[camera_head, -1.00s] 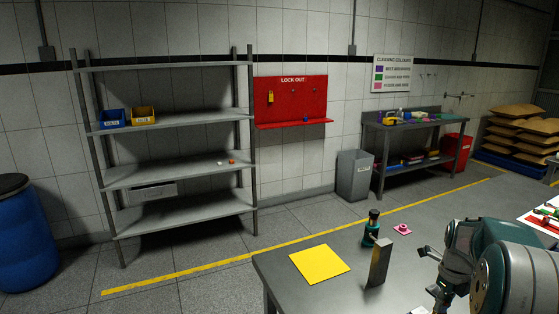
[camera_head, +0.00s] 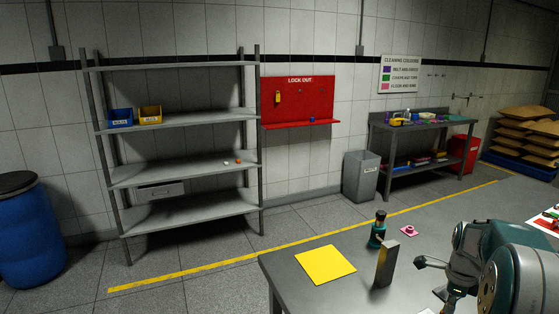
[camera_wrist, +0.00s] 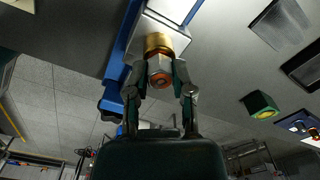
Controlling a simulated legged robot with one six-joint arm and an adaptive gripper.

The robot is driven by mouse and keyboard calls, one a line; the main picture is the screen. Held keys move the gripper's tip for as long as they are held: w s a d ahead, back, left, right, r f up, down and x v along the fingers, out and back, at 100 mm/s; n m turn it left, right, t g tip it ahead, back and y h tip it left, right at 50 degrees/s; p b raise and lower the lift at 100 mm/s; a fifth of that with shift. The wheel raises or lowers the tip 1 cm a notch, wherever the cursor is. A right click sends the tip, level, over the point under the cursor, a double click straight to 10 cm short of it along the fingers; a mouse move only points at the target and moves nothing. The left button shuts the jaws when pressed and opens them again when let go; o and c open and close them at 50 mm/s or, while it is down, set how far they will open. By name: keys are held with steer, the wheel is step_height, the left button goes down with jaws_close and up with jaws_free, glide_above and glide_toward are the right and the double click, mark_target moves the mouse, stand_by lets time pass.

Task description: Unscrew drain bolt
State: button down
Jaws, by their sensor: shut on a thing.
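In the wrist view my gripper (camera_wrist: 160,88) is shut on the drain bolt (camera_wrist: 159,65), a small grey metal piece with a reddish centre on its end. One finger is on each side of it. The bolt stands against a brass collar (camera_wrist: 157,43) on a pale metal block. Its thread is hidden, so I cannot tell how far it is screwed in. In the head view only part of my arm shows at lower right, and I cannot make out the bolt there.
A blue bar (camera_wrist: 115,70) runs close beside the left finger. A green block (camera_wrist: 261,105) lies to the right. In the head view a grey table (camera_head: 300,292) carries a yellow sheet (camera_head: 325,265), a green-and-black bottle (camera_head: 377,232), an upright metal block (camera_head: 386,264) and a pink piece (camera_head: 409,230).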

steer(key=n, duration=0.5)
steer(key=c, duration=0.8)
jaws_free()
steer(key=shift+n, duration=0.3)
steer(key=o, duration=0.4)
steer(key=shift+w+f, duration=0.1)
